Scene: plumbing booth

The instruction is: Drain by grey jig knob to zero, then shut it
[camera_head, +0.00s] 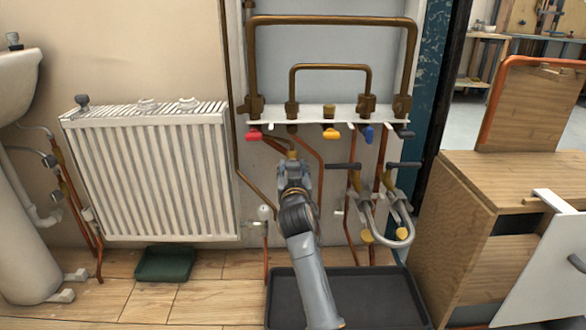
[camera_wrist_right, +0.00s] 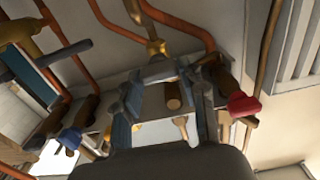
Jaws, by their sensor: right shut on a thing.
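My right gripper (camera_head: 293,172) reaches up under the white shelf of the pipe jig (camera_head: 345,113), between the red knob (camera_head: 254,135) and the yellow knob (camera_head: 331,134). In the right wrist view the gripper's fingers (camera_wrist_right: 160,90) close around a grey piece, which looks like the grey jig knob (camera_wrist_right: 156,71), just below a brass fitting (camera_wrist_right: 157,47). The fingers hide most of this knob, so its turn angle cannot be told. A blue knob (camera_head: 367,133) and a dark knob (camera_head: 404,133) hang farther right. My left gripper is not in view.
A black tray (camera_head: 390,300) lies on the floor below the jig. A white radiator (camera_head: 150,175) and a green tub (camera_head: 165,263) are at the left. A wooden cabinet (camera_head: 515,177) stands at the right.

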